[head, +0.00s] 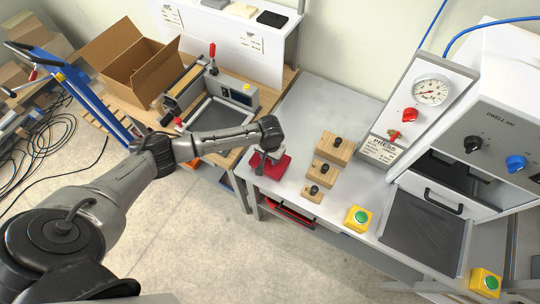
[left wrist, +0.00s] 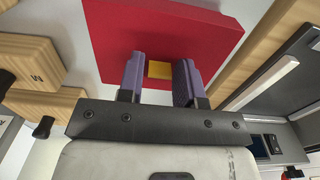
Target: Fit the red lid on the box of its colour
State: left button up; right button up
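The red lid (head: 270,167) is a flat square plate at the left front corner of the grey bench. In the left wrist view the lid (left wrist: 185,35) fills the top middle, with a small yellow knob (left wrist: 160,70) on it. My left gripper (head: 266,153) is over the lid. I cannot tell whether the lid touches the bench. No red box is clearly recognisable. My right gripper is not in view.
Several wooden blocks with black knobs (head: 335,148) stand right of the lid. A press with a gauge (head: 431,92) and yellow button boxes (head: 358,219) are further right. An open cardboard box (head: 132,60) stands at the back left. Something red (head: 290,212) lies below the bench edge.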

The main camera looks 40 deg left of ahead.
pick_arm(q)
jog(key=o, duration=0.4)
jog(key=shift+r, duration=0.1)
notch_tip(320, 180, up, 14)
jog(key=shift+f+p, duration=0.15)
jog(key=shift+p, duration=0.35)
jog(key=shift+m, duration=0.3)
